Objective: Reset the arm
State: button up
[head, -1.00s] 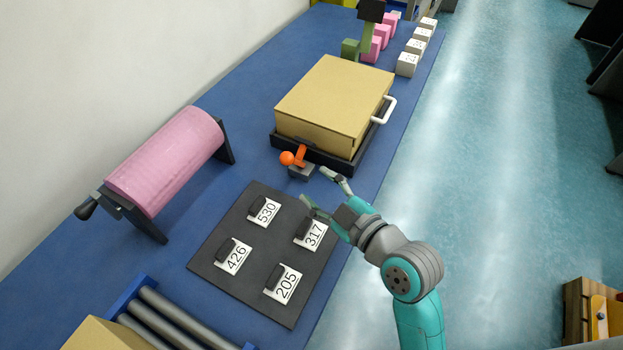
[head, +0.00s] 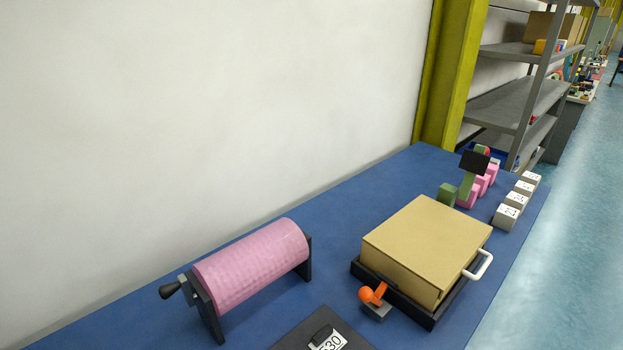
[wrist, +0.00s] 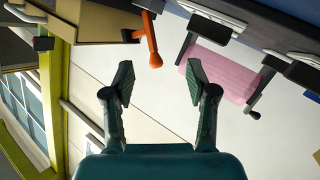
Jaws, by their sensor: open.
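My gripper (wrist: 160,92) is open and empty in the wrist view, its two fingers spread apart with white wall behind them. My arm is out of the head view now. The orange lever (head: 372,294) with its round knob stands on a small grey base in front of the tan box (head: 425,245). The lever also shows in the wrist view (wrist: 152,42), above the fingers and apart from them. The tan box sits in a black tray (head: 428,321) and has a white handle (head: 482,265) on its right side.
A pink drum (head: 252,266) with a black crank (head: 172,291) stands on the blue table (head: 110,325). A dark board (head: 310,335) with a number tag is cut off at the bottom. Pink, green and white blocks stand at the back, near shelves (head: 515,100).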

jog(key=s+d+f+m+h, duration=0.1)
jog(key=s+f+m, duration=0.1)
jog(key=s, duration=1.1)
jog(key=s+f+m+h, duration=0.1)
jog(key=s+m, duration=0.3)
jog(key=s, duration=0.9)
jog(key=shift+d+f+g, duration=0.3)
jog(key=shift+d+f, duration=0.05)
jog(key=shift+f, duration=0.55)
